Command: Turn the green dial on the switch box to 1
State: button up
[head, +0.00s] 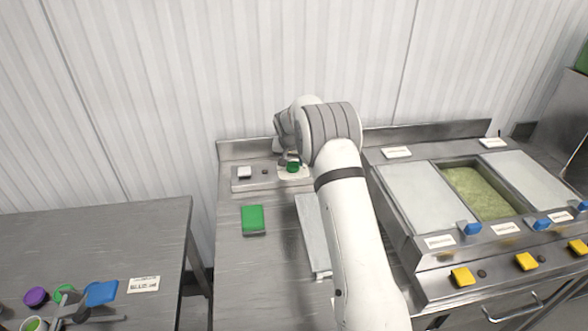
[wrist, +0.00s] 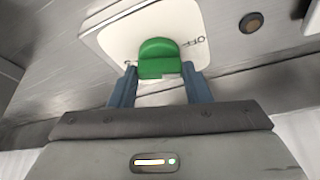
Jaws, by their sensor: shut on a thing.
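The green dial (head: 293,167) is on the switch box (head: 262,187) at the back of the middle counter. In the wrist view the dial (wrist: 158,58) stands on a white plate (wrist: 112,40). My gripper (wrist: 160,72) has one finger on each side of the dial and is shut on it. The word OFF (wrist: 197,42) shows upside down on the plate, right of the dial. Another mark left of the dial is mostly hidden by a finger, so I cannot read it. In the head view my gripper (head: 289,160) is partly hidden by my wrist.
A white square piece (head: 244,172) sits on the left of the switch box. A green block (head: 253,218) lies in front, beside a grey flat lid (head: 310,228). Right are covered bins and an open green-filled bin (head: 475,192). The corrugated wall (head: 200,80) is close behind.

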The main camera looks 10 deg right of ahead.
aim_at(285, 173)
jog(key=m+b, duration=0.1)
jog(key=m+h+b, duration=0.1)
jog(key=b, duration=0.1)
jog(key=m+b, duration=0.1)
jog(key=shift+w+a+f+m+g, duration=0.1)
jog(key=shift+f+m+g, duration=0.2)
jog(key=shift+m, duration=0.1)
jog(key=shift+r+m+g+h+b, duration=0.15)
jog(key=shift+m+g+h+b, duration=0.25)
jog(key=shift+m, duration=0.6)
jog(key=shift+r+m+g+h+b, duration=0.25)
jog(key=shift+m+b, duration=0.25)
jog(key=shift+m, duration=0.5)
jog(key=shift+f, duration=0.1)
jog(key=o, duration=1)
jog(key=shift+b+v, duration=0.5)
jog(key=shift+v, duration=3.4)
jog(key=shift+a, duration=0.1)
